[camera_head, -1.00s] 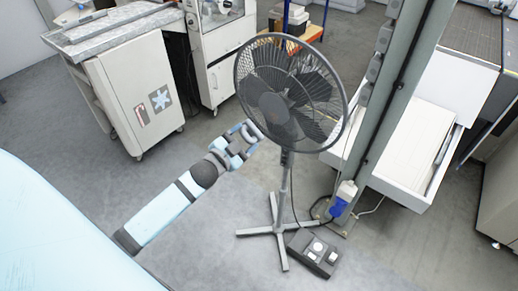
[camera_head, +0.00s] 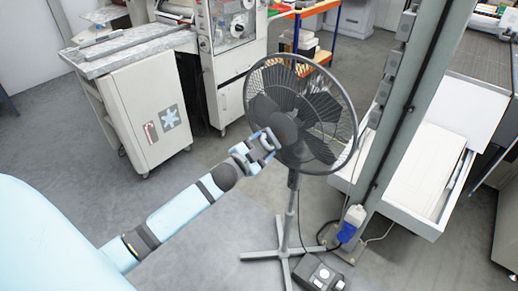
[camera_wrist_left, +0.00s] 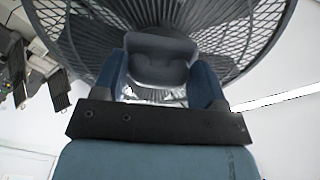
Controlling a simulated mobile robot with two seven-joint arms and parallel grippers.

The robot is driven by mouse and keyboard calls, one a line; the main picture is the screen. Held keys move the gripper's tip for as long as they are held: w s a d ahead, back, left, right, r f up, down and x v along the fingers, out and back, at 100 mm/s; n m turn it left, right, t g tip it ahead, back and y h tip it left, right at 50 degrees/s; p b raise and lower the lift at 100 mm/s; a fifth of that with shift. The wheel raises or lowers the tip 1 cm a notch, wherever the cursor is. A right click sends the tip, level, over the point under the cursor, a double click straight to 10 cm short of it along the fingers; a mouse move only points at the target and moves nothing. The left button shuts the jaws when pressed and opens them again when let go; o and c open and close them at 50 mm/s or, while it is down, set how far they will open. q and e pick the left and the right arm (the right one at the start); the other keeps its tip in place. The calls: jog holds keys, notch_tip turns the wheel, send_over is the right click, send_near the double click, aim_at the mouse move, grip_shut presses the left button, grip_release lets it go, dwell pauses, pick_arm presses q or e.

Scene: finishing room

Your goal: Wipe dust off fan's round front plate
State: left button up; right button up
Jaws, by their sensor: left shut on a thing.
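The black pedestal fan (camera_head: 340,100) stands on the floor with its wire cage facing my left arm. Its dark round front plate (camera_head: 286,126) is at the middle of the cage. My left gripper (camera_head: 266,143) is at the lower left of this plate, overlapping its edge in the head view; contact cannot be told. In the left wrist view the gripper (camera_wrist_left: 162,85) is shut on a grey, rounded pad-like thing (camera_wrist_left: 160,48). The pad is in front of the fan cage (camera_wrist_left: 258,35) and hides the plate there. Dust cannot be made out. My right gripper is not in view.
A grey post (camera_head: 400,130) with cables stands just right of the fan. An open white drawer (camera_head: 415,200) is beyond it. A white cabinet (camera_head: 150,110) stands at left. A dark control box (camera_head: 318,273) sits by the fan's foot.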

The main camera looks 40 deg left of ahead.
aim_at(278, 147)
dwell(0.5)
pick_arm(q)
jog(key=shift+w, duration=0.25)
jog(key=shift+w+d, duration=0.1)
jog(key=shift+w, duration=0.8)
jog(key=shift+d, duration=0.1)
jog(key=shift+s+d, duration=0.2)
jog(key=shift+d, duration=1.7)
jog(key=shift+w+r+p, duration=0.1)
jog(key=shift+p, duration=0.3)
jog(key=shift+a, duration=0.1)
jog(key=shift+w+a+r+p, duration=0.1)
jog(key=shift+w+a+p, duration=0.05)
jog(key=shift+a, duration=0.85)
jog(key=shift+w+a+r+p, duration=0.1)
jog(key=shift+a+p, duration=0.05)
jog(key=shift+a, duration=0.8)
